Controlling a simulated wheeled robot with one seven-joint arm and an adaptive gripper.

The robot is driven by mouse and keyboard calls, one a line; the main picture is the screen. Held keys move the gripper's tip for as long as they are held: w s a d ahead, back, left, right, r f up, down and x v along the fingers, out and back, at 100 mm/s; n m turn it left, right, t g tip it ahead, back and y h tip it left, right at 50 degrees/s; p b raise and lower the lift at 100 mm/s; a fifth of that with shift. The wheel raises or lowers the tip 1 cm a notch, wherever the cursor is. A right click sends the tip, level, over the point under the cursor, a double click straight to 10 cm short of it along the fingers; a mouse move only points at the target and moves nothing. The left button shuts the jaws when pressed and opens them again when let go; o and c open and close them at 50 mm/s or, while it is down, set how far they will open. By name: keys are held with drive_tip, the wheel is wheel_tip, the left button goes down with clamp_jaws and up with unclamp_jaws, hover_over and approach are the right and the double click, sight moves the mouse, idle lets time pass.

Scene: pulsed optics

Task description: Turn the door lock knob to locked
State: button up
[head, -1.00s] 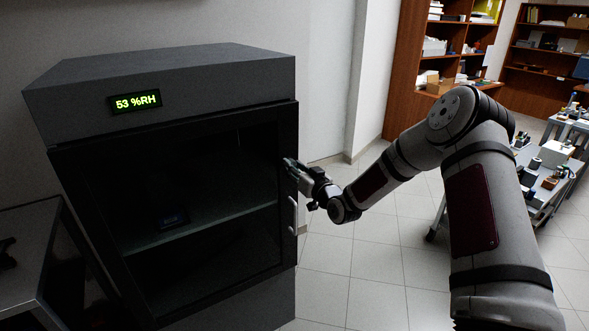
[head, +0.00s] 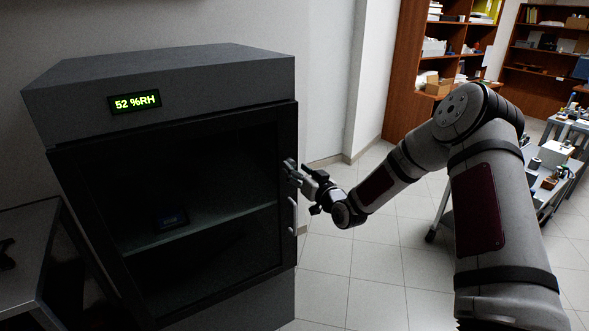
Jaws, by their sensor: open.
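A dark grey cabinet (head: 180,75) with a black-framed glass door (head: 288,135) stands at the left of the head view. The door looks closed. A pale curved handle (head: 293,216) is on the right side of its frame. My gripper (head: 290,170) is at the right edge of the door frame, above the handle, and is open. The lock knob cannot be made out; my gripper covers that part of the frame. I cannot tell whether the fingers touch anything.
A lit display (head: 135,102) on the cabinet reads 52 %RH. A small dark device (head: 171,219) sits on the shelf inside. A bench (head: 28,250) stands at the left. A cart with instruments (head: 548,185) is at the right. The tiled floor (head: 350,270) between is clear.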

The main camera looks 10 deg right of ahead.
drive_tip(key=v, duration=1)
drive_tip(key=shift+s, duration=0.1)
drive_tip(key=s+r+g+h, duration=0.8)
drive_tip(key=s+r, duration=0.6)
drive_tip(key=s, duration=0.5)
drive_tip(key=s+a+r+g+y, duration=0.1)
drive_tip(key=s+g, duration=0.1)
drive_tip(key=s, duration=0.9)
drive_tip(key=s+a+r+m+g+y, duration=0.1)
drive_tip(key=s+a+r+g, duration=0.1)
drive_tip(key=s, duration=0.9)
drive_tip(key=shift+s+a+g+p, duration=0.2)
drive_tip(key=shift+s+g+p, duration=0.15)
drive_tip(key=shift+g, duration=0.15)
